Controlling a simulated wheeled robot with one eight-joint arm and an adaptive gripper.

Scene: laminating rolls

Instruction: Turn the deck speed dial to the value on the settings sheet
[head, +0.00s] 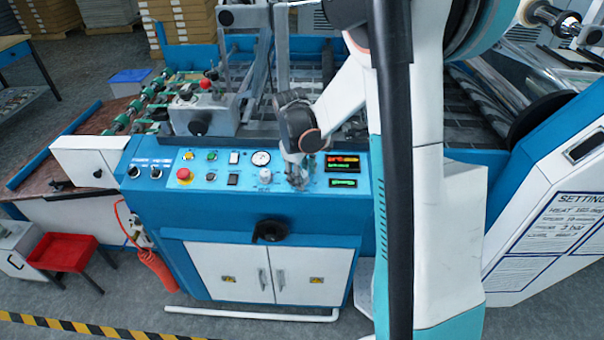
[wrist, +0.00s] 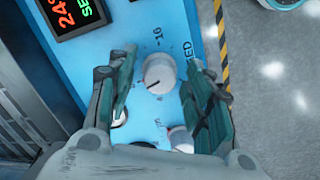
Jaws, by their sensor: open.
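The speed dial (wrist: 160,72) is a round pale grey knob on the blue panel in the wrist view. Its dark pointer mark aims to the lower left. In the head view my gripper (head: 298,174) is over the panel and hides the dial.
A red and green display (head: 343,163) sits right of my gripper. A pressure gauge (head: 261,158) and red stop button (head: 184,174) are to the left. Another pale knob (wrist: 181,140) is close to one finger. A black handwheel (head: 270,231) protrudes below.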

